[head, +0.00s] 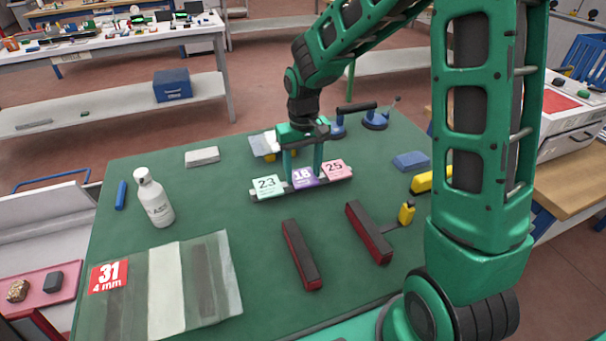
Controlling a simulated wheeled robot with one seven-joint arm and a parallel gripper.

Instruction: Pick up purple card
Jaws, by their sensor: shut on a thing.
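The purple card (306,177), marked 18, stands in a dark low holder (290,191) on the green table. It is between a pale green card (267,187) marked 23 on the left and a pink card (336,170) marked 25 on the right. My gripper (304,176) reaches down from above, its green fingers on either side of the purple card's upper part, and is shut on it. The card still appears to be in line with its neighbours; whether its lower edge touches the holder cannot be told.
A white bottle (154,198) stands at left. Two dark red bars (301,254) lie in front of the holder. A blue suction lifter (373,121) is behind it, and a blue block (411,161) and yellow tools (422,183) are at right. Glass strips (165,290) lie front left.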

